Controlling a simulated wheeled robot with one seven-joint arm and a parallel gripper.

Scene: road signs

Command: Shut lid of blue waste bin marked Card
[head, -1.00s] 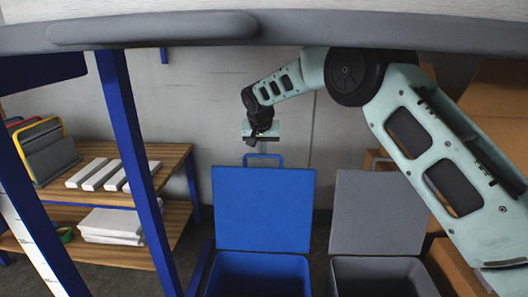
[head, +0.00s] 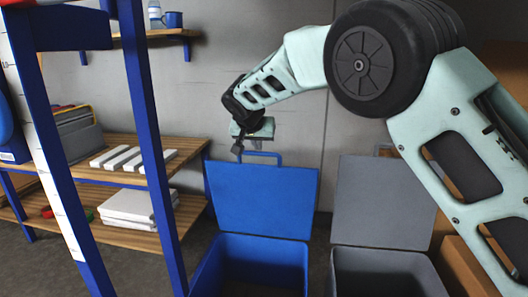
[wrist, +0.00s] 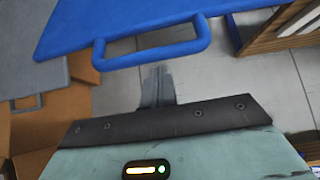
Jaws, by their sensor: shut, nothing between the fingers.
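The blue bin (head: 252,243) stands on the floor with its blue lid (head: 262,202) raised and leaning back, open. A loop handle (head: 262,155) sits on the lid's top edge. No Card marking can be read. My gripper (head: 238,152) is shut and empty, pointing down just left of the handle in the head view. In the wrist view the lid (wrist: 95,18) and its handle (wrist: 150,44) lie just beyond my shut fingers (wrist: 157,82). I cannot tell whether they touch.
A grey bin (head: 385,262) with its grey lid (head: 383,203) raised stands right of the blue one. Cardboard boxes (head: 462,270) are at the right. A wooden shelf (head: 120,172) with white blocks and blue posts (head: 150,140) is at the left.

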